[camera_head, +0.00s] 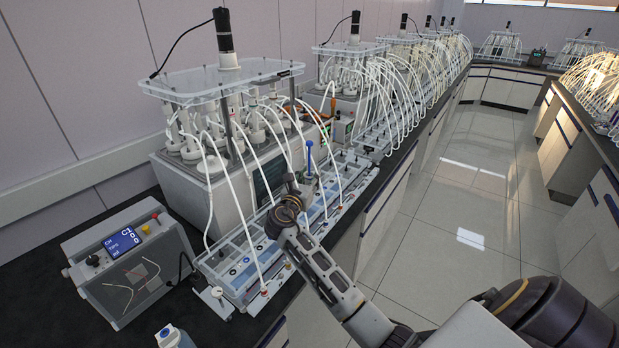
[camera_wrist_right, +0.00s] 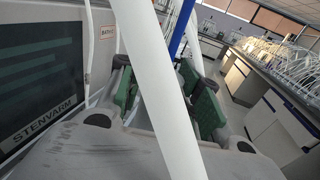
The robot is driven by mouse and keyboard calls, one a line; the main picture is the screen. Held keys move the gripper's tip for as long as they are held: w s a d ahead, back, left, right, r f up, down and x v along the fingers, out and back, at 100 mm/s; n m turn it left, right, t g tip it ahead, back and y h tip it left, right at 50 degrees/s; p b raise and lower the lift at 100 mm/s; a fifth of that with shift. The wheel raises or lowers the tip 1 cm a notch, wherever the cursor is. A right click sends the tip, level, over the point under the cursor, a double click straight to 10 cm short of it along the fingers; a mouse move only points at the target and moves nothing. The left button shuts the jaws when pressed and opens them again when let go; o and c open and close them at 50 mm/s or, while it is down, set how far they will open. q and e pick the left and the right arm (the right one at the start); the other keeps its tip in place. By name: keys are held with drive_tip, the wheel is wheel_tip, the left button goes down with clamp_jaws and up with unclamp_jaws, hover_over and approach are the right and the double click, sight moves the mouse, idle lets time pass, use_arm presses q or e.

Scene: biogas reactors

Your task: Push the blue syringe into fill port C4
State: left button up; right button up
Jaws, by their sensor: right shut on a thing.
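The blue syringe (camera_head: 310,158) stands about upright above the port rack, at my right gripper (camera_head: 304,186). Its blue shaft also shows in the right wrist view (camera_wrist_right: 182,30), rising beyond the green finger pads. My right gripper is shut on the syringe; a white tube crosses in front and hides the grip and the syringe's lower end. The long port rack (camera_head: 228,262) with round ports lies on the bench below. I cannot read which port is C4, and my right arm covers part of the rack. My left gripper is not in view.
White tubes (camera_head: 247,205) arch from the reactor unit (camera_head: 205,172) to the rack, close around my gripper. A control box (camera_head: 130,262) with a lit display stands left of the rack. A bottle (camera_head: 172,337) is at the bottom edge. The aisle floor (camera_head: 450,215) is clear.

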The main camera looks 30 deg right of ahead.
drive_tip(key=shift+f, duration=0.6)
idle(0.9)
idle(0.3)
drive_tip(key=o, duration=1)
drive_tip(key=shift+v, duration=6)
